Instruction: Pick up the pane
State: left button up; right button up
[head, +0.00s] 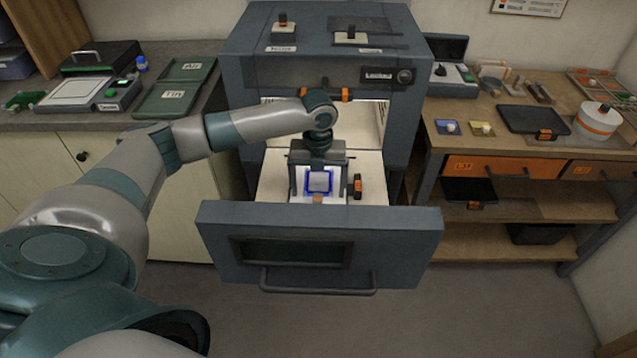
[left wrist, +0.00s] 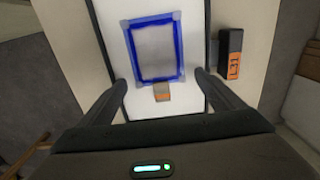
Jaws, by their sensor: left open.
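The pane (head: 319,181) is a small, greyish rectangle with a painted blue border. It lies on a white plate inside the pulled-out drawer of the dark grey cabinet. In the left wrist view the pane (left wrist: 155,50) shows just beyond my fingertips, with a small orange-brown tab (left wrist: 162,93) at its near edge. My left gripper (head: 319,172) is over the drawer, pointing down, with its jaws open. In the left wrist view the fingers (left wrist: 160,78) stand apart on either side, with nothing between them that I can see held. My right gripper is not in view.
The open drawer's front wall (head: 320,216) stands before the gripper. A black block with an orange L31 label (left wrist: 231,55) stands right of the pane. The cabinet body (head: 320,50) rises behind. A bench with trays (head: 180,88) is left; a wooden bench (head: 500,100) is right.

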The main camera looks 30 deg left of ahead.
aim_at(321, 194)
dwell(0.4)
pick_arm(q)
jog(key=c, duration=1.2)
jog(key=shift+o, duration=0.2)
jog(key=shift+r+b, duration=0.35)
jog(key=shift+r, duration=0.05)
jog(key=r, duration=0.1)
jog(key=r+b, duration=0.1)
jog(key=r, duration=0.1)
jog(key=shift+w+d+r+b, duration=0.1)
jog(key=shift+d+r+b, duration=0.05)
jog(key=shift+d+b, duration=0.2)
jog(key=w+d+r+b, duration=0.1)
jog(key=d+r+b, duration=0.2)
jog(key=d+r, duration=0.3)
jog(key=d, duration=0.5)
jog(key=shift+r, duration=0.4)
